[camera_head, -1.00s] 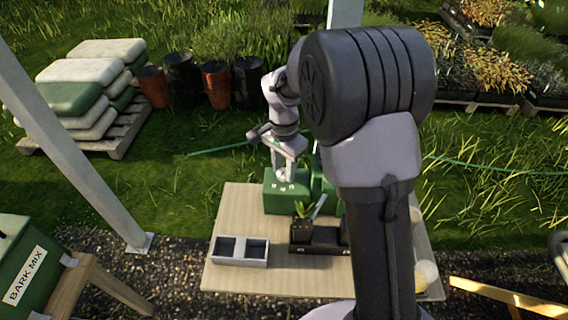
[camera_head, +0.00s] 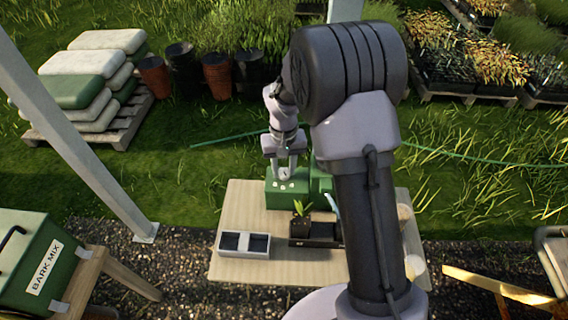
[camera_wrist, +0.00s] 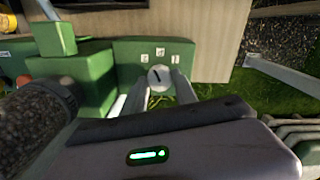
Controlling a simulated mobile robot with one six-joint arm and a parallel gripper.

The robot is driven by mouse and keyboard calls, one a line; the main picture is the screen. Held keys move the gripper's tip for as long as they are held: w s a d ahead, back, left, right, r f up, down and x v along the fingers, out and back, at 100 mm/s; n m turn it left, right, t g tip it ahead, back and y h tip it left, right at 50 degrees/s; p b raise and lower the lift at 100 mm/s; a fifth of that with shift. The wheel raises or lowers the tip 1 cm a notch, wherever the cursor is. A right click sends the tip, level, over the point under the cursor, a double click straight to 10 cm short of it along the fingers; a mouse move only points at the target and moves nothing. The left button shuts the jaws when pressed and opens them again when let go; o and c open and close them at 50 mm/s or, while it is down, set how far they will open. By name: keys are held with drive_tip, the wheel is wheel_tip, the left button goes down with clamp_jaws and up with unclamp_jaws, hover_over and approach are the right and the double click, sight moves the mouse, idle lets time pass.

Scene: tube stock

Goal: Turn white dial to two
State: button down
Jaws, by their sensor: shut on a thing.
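The white dial (camera_wrist: 160,76) sits on the face of a green box (camera_wrist: 128,60) in the wrist view. It has a dark pointer line that looks tilted toward the upper left. Three small pale labels (camera_wrist: 160,51) sit in an arc beyond it; their figures are too small to read surely. My gripper (camera_wrist: 160,84) is shut on the dial, one finger at each side. In the head view the green box (camera_head: 300,201) stands at the back of the table, and my gripper (camera_head: 284,170) comes down on it, partly hiding the dial.
On the wooden table (camera_head: 232,212) are a grey two-part tray (camera_head: 244,255) and a black tray (camera_head: 300,242) with a small plant (camera_head: 301,208). My arm hides part of the table's right side. A white post (camera_head: 85,140) stands at left.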

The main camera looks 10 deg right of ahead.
sight(284, 171)
drive_tip(key=shift+n+p, duration=0.75)
drive_tip(key=shift+n, duration=1.15)
drive_tip(key=c, duration=1)
unclamp_jaws()
drive_tip(key=shift+o, duration=0.2)
drive_tip(key=shift+r, duration=0.1)
wheel_tip(284, 171, up, 17)
drive_tip(key=p, duration=0.5)
drive_tip(key=shift+r, duration=0.1)
